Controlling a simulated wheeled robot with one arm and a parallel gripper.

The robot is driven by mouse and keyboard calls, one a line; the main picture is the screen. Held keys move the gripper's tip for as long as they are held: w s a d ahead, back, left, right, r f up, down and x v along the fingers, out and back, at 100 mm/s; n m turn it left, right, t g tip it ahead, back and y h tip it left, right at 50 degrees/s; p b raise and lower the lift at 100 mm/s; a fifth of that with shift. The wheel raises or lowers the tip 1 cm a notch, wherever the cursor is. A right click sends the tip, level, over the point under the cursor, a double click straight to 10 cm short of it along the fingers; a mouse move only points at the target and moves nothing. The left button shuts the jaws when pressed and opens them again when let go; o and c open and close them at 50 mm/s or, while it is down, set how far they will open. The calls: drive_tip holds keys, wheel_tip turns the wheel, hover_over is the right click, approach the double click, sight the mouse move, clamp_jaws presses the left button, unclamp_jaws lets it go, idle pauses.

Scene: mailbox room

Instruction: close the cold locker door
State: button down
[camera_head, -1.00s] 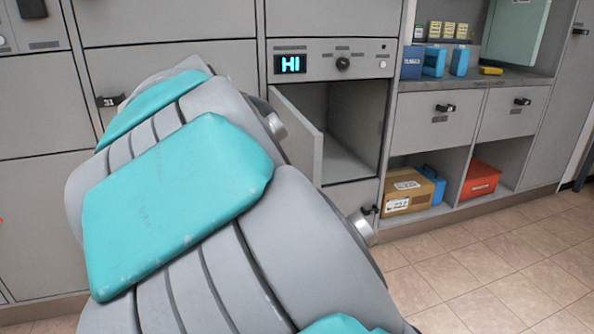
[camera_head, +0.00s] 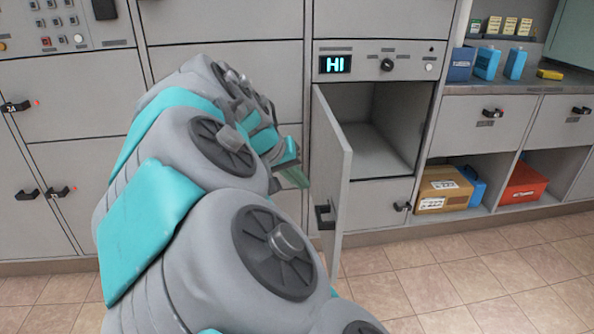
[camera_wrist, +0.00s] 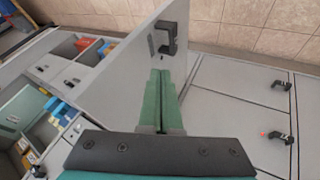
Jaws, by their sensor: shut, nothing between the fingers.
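The cold locker (camera_head: 380,115) is the compartment below the panel with the "HI" display, and its inside looks empty. Its grey door (camera_head: 333,160) stands wide open, hinged at the left, swung out toward me. Its black handle (camera_head: 324,214) is on the outer face. My gripper (camera_head: 294,176) is left of the door, on its outer side, partly hidden by my arm. In the wrist view my green fingers (camera_wrist: 161,95) are together and empty. They point at the door's outer face (camera_wrist: 115,85), below the handle (camera_wrist: 167,38) in that picture. I cannot tell whether they touch it.
The display (camera_head: 335,65) and a black knob (camera_head: 387,65) sit above the opening. Closed lockers fill the wall to the left. At right, shelves hold a cardboard box (camera_head: 443,195) and a red box (camera_head: 523,184). The tiled floor (camera_head: 470,275) in front is clear.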

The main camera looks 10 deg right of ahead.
sight(335, 198)
drive_tip(key=d+f, duration=0.1)
drive_tip(key=w+d+f, duration=0.1)
drive_tip(key=d, duration=0.1)
drive_tip(key=d+f+p, duration=0.1)
drive_tip(key=d, duration=0.1)
drive_tip(key=shift+w+f, duration=0.2)
drive_tip(key=shift+f, duration=0.1)
drive_tip(key=shift+d, duration=0.65)
